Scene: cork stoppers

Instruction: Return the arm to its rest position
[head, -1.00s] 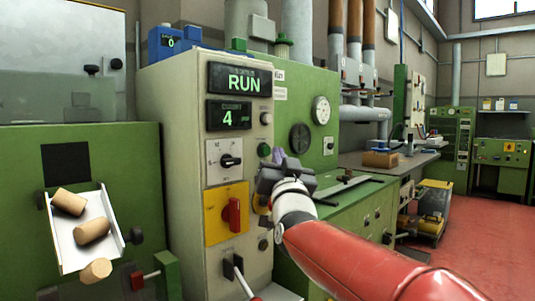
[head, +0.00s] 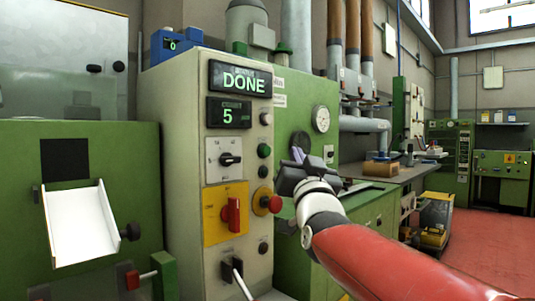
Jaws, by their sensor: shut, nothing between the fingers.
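My gripper (head: 297,157) is at the end of my red and white arm, in front of the green cabinet and right of the cream control panel (head: 186,160). It is shut and empty, apart from the panel's knobs. The upper display (head: 240,79) reads DONE and the counter display (head: 229,114) reads 5. A red knob on a yellow plate (head: 231,215) and a round red button (head: 267,201) show on the panel. The white chute (head: 82,225) at the left is empty, and no corks show.
A lever with a white handle (head: 238,277) juts from the panel's lower part. Open red floor (head: 480,240) lies at the right.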

